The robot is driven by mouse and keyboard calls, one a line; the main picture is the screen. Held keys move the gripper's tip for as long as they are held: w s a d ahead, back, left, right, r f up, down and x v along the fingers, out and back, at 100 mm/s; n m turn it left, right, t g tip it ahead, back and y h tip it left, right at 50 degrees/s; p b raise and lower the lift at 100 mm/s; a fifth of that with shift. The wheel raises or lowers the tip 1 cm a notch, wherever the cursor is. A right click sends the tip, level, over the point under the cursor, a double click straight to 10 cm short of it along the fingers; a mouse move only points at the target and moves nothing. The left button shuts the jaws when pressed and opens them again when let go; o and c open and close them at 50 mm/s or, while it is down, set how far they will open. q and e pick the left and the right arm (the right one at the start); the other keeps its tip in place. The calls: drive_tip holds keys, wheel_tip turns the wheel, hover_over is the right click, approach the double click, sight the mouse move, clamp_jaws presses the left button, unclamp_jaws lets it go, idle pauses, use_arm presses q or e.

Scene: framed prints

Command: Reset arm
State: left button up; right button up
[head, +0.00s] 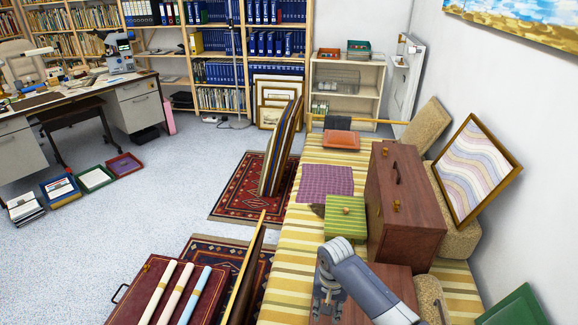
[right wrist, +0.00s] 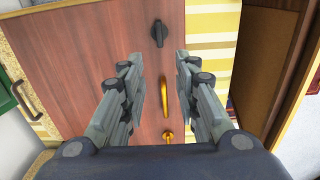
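My right gripper (head: 328,298) hangs fingers-down at the bottom of the head view, over a brown wooden case (head: 392,284) lying on the yellow-striped cover. In the right wrist view the gripper (right wrist: 158,75) is open, its two fingers well apart with nothing between them. I cannot tell the gap between the fingertips and the wood. My left gripper is not in view.
A taller brown suitcase (head: 405,235) stands just behind my right gripper. A framed wavy print (head: 477,170) leans at the right wall. A thin frame (head: 245,270) stands upright to the left, near rolled tubes (head: 176,292). The blue-grey floor (head: 185,185) is mostly clear.

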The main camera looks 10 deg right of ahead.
drive_tip(key=s+a+f+n+y, duration=0.1)
drive_tip(key=s+a+f+n, duration=0.15)
drive_tip(key=s, duration=0.45)
drive_tip(key=s+d+r+n+t, duration=0.15)
drive_tip(key=s+d+r, duration=0.3)
drive_tip(key=s, duration=0.55)
drive_tip(key=s+d+r+n+t, duration=0.1)
drive_tip(key=s+d+r+t, duration=0.15)
drive_tip(key=s+r, duration=0.5)
drive_tip(key=s+f+g, duration=0.1)
drive_tip(key=s+f, duration=0.1)
drive_tip(key=f, duration=1.3)
drive_tip(key=s+f+g, duration=0.1)
drive_tip(key=s+f, duration=0.1)
drive_tip(key=f, duration=1.2)
drive_tip(key=s+d+f+g+h, duration=0.1)
drive_tip(key=s+d+f, duration=0.2)
drive_tip(key=s+f, duration=1.1)
drive_tip(key=shift+s+d+f+n, duration=0.15)
drive_tip(key=shift+s+f+n, duration=0.25)
drive_tip(key=shift+s, duration=0.8)
